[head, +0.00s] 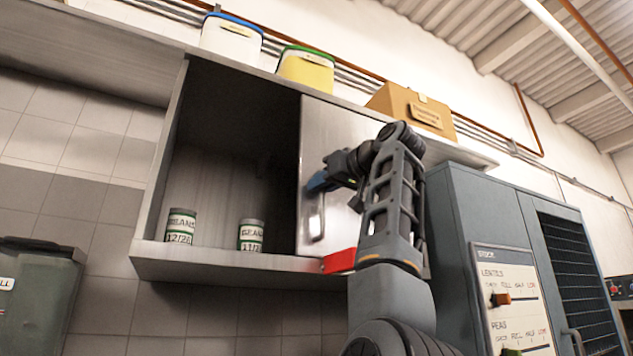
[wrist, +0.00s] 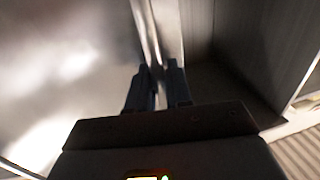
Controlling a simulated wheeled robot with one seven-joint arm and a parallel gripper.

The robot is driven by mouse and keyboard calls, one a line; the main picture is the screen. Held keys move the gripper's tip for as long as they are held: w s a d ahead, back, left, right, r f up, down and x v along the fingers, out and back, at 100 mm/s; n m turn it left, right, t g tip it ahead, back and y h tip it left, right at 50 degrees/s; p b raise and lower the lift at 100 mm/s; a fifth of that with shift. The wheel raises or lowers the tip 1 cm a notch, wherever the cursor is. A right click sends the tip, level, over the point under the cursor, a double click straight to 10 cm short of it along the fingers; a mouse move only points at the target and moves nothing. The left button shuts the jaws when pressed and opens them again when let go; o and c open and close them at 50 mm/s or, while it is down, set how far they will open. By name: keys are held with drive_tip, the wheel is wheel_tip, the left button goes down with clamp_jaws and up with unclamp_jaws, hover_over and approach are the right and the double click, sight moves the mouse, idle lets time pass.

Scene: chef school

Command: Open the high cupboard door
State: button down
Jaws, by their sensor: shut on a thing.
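The high cupboard (head: 215,263) is a grey metal wall unit; its left half stands open, showing a dark interior. A shiny steel door (head: 340,125) covers the right part, with a vertical bar handle (head: 317,222) near its left edge. My gripper (head: 316,184) is at the upper part of this handle. In the wrist view my gripper (wrist: 160,72) has its two dark fingers on either side of the upright handle bar (wrist: 149,30), with the door (wrist: 70,70) to the left and a dark space to the right. The exact contact is blurred.
Two bean cans (head: 180,226) (head: 251,236) stand inside the cupboard. Tubs, one blue-rimmed (head: 231,42) and one yellow (head: 305,74), and an orange-brown box (head: 410,108) sit on top. A tall grey-blue cabinet (head: 490,215) stands close to my arm's right.

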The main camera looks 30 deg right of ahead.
idle(0.3)
drive_tip(key=c, duration=1.2)
unclamp_jaws()
drive_tip(key=shift+c, duration=0.2)
drive_tip(key=shift+s, duration=0.1)
drive_tip(key=s+d+b, duration=0.1)
drive_tip(key=s+b, duration=0.1)
drive_tip(key=s, duration=0.5)
drive_tip(key=shift+s+d+b, duration=0.25)
drive_tip(key=shift+b, duration=0.05)
